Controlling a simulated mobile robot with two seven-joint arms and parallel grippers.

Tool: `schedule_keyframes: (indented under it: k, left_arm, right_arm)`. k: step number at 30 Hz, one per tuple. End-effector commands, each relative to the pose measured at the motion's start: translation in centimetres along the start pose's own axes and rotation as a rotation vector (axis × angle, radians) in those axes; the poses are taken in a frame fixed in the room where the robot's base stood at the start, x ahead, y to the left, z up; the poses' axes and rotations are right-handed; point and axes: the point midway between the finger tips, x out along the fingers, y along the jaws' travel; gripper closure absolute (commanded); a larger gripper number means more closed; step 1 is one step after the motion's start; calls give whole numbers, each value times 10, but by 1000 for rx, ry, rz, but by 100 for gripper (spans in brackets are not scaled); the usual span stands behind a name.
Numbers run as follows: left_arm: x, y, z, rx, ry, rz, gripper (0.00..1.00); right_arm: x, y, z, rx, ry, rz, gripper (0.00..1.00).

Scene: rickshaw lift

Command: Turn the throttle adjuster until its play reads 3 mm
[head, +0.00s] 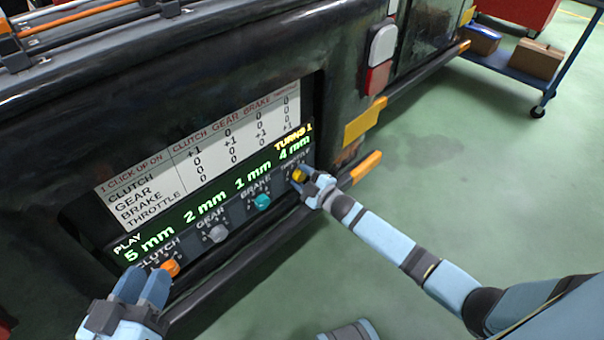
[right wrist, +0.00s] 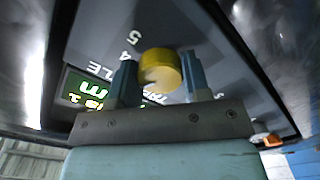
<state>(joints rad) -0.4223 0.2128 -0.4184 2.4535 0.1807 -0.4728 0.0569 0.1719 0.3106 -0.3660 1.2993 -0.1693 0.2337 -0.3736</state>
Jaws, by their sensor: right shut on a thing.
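The throttle adjuster is a yellow knob (head: 299,175) at the right end of a row of knobs. Its play reads 4 mm in green on the display (head: 222,196), with "TURNS 1" in yellow above. My right gripper (head: 304,176) is shut on this knob. In the right wrist view the yellow knob (right wrist: 160,69) sits between the two blue fingers of the right gripper (right wrist: 158,80). My left gripper (head: 145,280) is at lower left beside the orange clutch knob (head: 170,268), its two fingers apart and the knob not between them.
The grey gear knob (head: 217,233) and teal brake knob (head: 262,202) lie between my grippers; their plays read 2 mm and 1 mm, clutch 5 mm. A printed chart (head: 205,140) sits above the display. A blue cart (head: 535,85) with boxes stands far right on open green floor.

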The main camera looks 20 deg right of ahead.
Motion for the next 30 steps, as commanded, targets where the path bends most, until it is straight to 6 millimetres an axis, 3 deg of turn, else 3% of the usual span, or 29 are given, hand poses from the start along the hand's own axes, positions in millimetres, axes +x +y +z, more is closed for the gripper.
schedule_keyframes:
  k: [6, 18, 30]
  left_arm:
    - [0, 1, -8, 3, 26, -1, 64]
    - [0, 1, -4, 2, 20, 1, 64]
    - [0, 0, 6, 7, -15, 5, 64]
  right_arm:
    - [0, 0, 0, -203, -1, 0, 80]
    - [0, -1, 1, -564, 0, 0, 80]
    - [0, -1, 0, -785, -1, 0, 80]
